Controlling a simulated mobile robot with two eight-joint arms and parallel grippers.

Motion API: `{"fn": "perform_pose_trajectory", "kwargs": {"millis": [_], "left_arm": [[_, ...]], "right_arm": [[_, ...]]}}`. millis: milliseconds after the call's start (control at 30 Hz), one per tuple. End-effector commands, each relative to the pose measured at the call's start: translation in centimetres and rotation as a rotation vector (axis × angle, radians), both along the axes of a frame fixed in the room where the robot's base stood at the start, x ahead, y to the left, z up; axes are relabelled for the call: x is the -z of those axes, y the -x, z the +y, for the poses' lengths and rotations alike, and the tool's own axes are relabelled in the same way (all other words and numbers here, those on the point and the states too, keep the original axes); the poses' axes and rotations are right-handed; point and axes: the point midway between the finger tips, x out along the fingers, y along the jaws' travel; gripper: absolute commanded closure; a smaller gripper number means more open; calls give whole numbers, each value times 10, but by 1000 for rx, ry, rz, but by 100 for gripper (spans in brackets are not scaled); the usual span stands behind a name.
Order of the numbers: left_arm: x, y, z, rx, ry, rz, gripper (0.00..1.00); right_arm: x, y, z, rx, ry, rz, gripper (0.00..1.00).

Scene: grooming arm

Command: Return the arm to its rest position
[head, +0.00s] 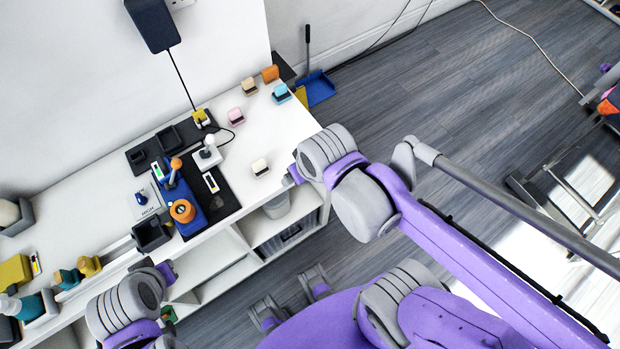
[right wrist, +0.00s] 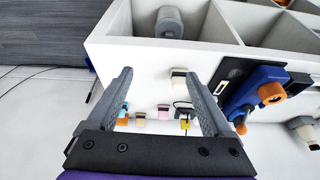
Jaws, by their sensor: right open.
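A blue holder with orange round parts (head: 182,211) sits on a black mat on the white bench; it also shows in the right wrist view (right wrist: 262,88). I cannot tell whether this is the arm in the task or one of my own arms. My right gripper (right wrist: 158,75) is open and empty, its two grey fingers above the bench edge. In the head view my right wrist hides its fingers. My left arm is low at the left of the head view, and only the purple end of its gripper (head: 166,272) shows, with the fingers hidden.
The white bench (head: 236,175) has open shelves below. It carries small coloured blocks (head: 236,116), a dark box (head: 151,235) and a white joystick-like device (head: 207,152). A grey pole (head: 510,203) crosses the right side. A blue dustpan (head: 319,88) stands beyond. Grey floor is open at the top right.

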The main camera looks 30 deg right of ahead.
Motion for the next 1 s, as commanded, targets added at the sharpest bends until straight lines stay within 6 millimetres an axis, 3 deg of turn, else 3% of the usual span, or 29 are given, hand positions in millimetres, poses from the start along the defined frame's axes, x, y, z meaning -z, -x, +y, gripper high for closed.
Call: {"fn": "perform_pose_trajectory", "kwargs": {"millis": [33,200,500,567,767,1000], "left_arm": [[0,0,0,0,0,0,100],[0,0,0,0,0,0,100],[0,0,0,0,0,0,100],[-3,-1,0,0,0,-2,100],[-37,-10,0,0,0,-19,100],[-34,-9,0,0,0,-17,100]], "right_arm": [[5,10,-4,4,2,-26,15],[14,24,-8,9,7,-79,15],[15,25,-9,8,8,-85,15],[12,24,-9,8,8,-86,15],[-22,15,-9,9,8,-103,15],[-19,16,-8,9,8,-101,15]]}}
